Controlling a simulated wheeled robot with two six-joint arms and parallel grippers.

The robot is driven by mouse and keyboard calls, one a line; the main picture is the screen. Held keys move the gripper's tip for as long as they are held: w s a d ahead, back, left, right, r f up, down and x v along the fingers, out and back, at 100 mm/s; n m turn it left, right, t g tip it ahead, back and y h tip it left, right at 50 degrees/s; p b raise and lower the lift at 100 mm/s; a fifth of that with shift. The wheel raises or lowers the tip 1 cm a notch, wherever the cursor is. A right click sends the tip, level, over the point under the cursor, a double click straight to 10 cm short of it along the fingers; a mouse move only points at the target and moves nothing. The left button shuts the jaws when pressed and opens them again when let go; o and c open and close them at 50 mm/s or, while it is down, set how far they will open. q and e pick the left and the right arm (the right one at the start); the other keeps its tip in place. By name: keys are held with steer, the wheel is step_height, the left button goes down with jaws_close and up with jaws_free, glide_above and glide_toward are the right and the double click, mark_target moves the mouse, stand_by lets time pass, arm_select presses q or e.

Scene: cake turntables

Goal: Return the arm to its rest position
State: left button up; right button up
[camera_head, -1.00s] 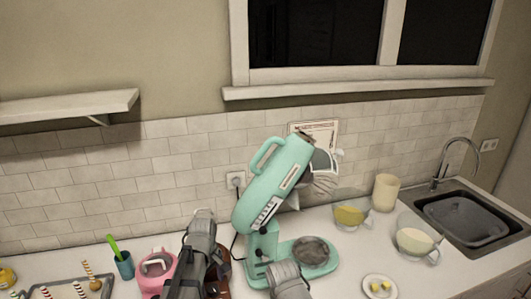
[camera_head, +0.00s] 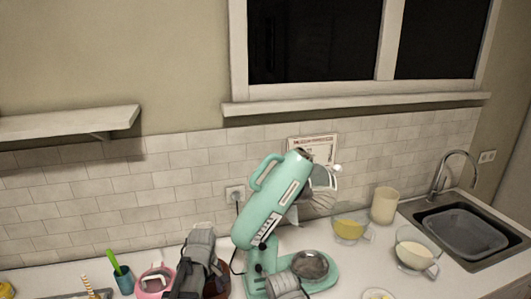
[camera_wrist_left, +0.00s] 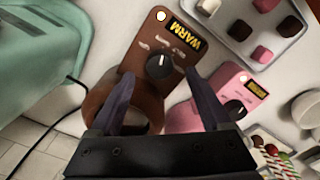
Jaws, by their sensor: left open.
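My left gripper (camera_wrist_left: 160,74) is open in the left wrist view, with its two dark fingers apart and nothing held between them. Beyond the fingers is a brown warmer (camera_wrist_left: 150,40) with a WARM label and a black-and-white knob; I cannot tell whether the fingers touch it. In the head view my left arm (camera_head: 198,248) rises at the bottom, in front of a brown pot and beside a pink one; its fingertips cannot be made out. A grey part of my other arm (camera_head: 285,287) shows at the bottom edge, in front of the mixer base. Its gripper is out of view.
A mint stand mixer (camera_head: 268,208) with its head tilted up stands close right of my left arm. A pink warmer (camera_wrist_left: 222,100) sits beside the brown one. Glass bowls (camera_head: 414,256), a cream cup (camera_head: 384,204) and the sink (camera_head: 465,232) are at right.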

arm_select(q)
step_height(320, 180, up, 4)
steer(key=p, duration=0.3)
steer(key=shift+r, duration=0.1)
arm_select(e)
step_height(320, 180, up, 4)
arm_select(q)
step_height(320, 180, down, 9)
steer(key=b, duration=0.8)
steer(key=shift+r, duration=0.2)
arm_select(e)
step_height(320, 180, down, 8)
steer(key=shift+f, duration=0.25)
arm_select(q)
steer(key=shift+r+m, duration=0.35)
steer(key=shift+m, duration=0.05)
arm_select(e)
steer(key=shift+r, duration=0.35)
arm_select(q)
steer(key=m, duration=0.8)
steer(key=shift+m, duration=0.3)
steer(key=shift+r+m+p, duration=0.25)
steer(key=shift+m+p, duration=0.15)
steer(key=shift+p, duration=0.05)
steer(key=shift+r+p, duration=0.95)
arm_select(e)
steer(key=shift+r, duration=1.25)
